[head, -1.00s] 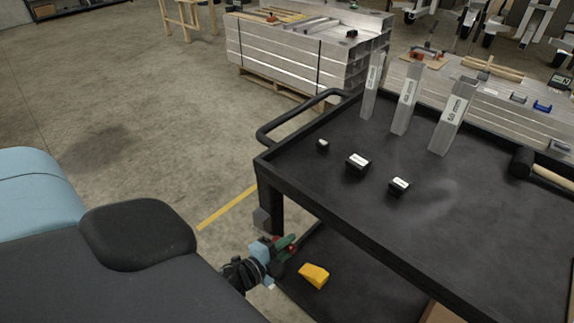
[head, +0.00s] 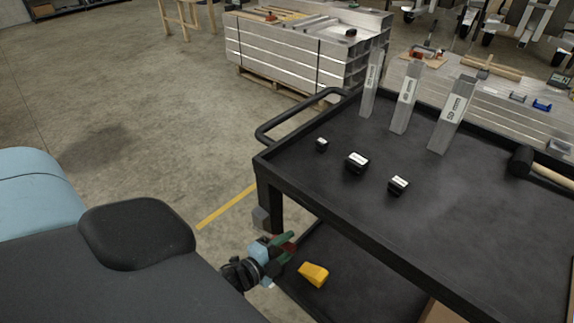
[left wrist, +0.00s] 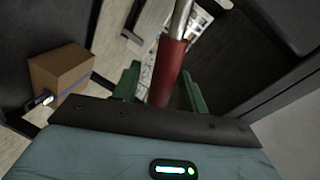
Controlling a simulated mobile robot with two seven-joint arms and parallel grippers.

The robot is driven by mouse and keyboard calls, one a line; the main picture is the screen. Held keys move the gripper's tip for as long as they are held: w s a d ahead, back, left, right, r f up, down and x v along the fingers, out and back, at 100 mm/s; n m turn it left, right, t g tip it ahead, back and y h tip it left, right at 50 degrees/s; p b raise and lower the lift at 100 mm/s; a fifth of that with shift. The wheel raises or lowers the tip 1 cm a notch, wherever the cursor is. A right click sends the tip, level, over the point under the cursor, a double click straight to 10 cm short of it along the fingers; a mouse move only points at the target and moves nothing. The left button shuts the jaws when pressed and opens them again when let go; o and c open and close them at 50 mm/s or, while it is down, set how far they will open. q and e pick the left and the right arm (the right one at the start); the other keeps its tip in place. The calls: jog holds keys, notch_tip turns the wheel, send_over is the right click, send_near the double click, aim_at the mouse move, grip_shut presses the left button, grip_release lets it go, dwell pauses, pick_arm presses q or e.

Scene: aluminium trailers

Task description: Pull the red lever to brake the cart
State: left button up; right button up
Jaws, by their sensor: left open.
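The black cart (head: 345,221) stands at the right of the head view. The red lever (left wrist: 168,72), a red grip on a bare metal rod, shows in the left wrist view. My left gripper (left wrist: 160,88) is open, with one green finger on each side of the red grip. I cannot tell whether either finger touches it. In the head view my left gripper (head: 285,244) is low beside the cart's near left leg, and the lever is mostly hidden there. My right gripper is not in view.
Small black blocks (head: 358,162), upright metal bars (head: 407,98) and a mallet (head: 521,161) are on the cart's top. A yellow wedge (head: 314,273) lies on the lower shelf. A cardboard box (left wrist: 60,70) shows in the left wrist view. Floor left of the cart is clear.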

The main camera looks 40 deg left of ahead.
pick_arm(q)
jog(key=v, duration=0.7)
jog(key=shift+s, duration=0.25)
